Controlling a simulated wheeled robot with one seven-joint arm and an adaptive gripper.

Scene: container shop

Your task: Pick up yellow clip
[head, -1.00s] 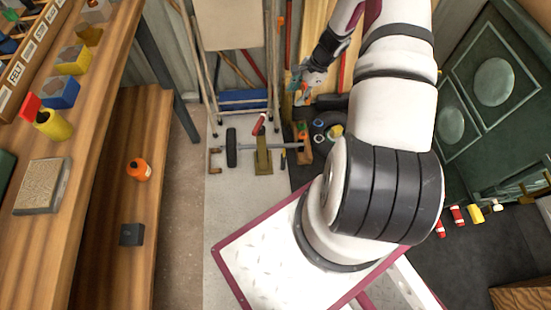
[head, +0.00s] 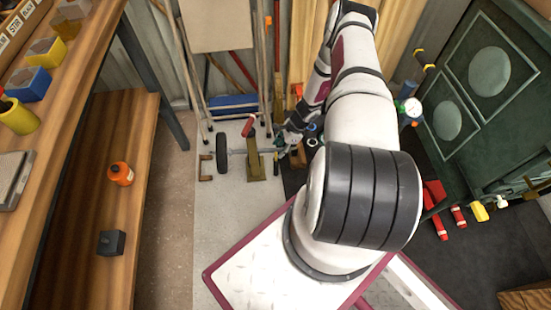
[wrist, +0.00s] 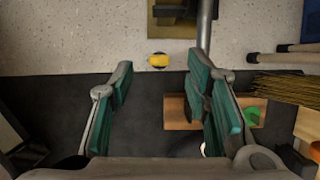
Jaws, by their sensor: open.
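A small yellow thing (wrist: 159,61), which looks like the yellow clip, lies on the light floor beside the dark mat's edge in the wrist view. Its exact shape is too small to tell. My gripper (wrist: 163,82) is open, with its green-padded fingers apart and nothing between them. The yellow thing appears beyond the fingertips, roughly centred in the gap. In the head view my gripper (head: 284,139) is low by the back wall, and I cannot make out the yellow thing there.
A wooden block (wrist: 178,110) with a green part lies under the right finger. A metal bar (wrist: 205,30) runs beside the yellow thing, near a brownish plate (wrist: 170,36). Poles (head: 190,70) lean at the back. A shelf (head: 130,200) stands left, a green safe (head: 480,120) right.

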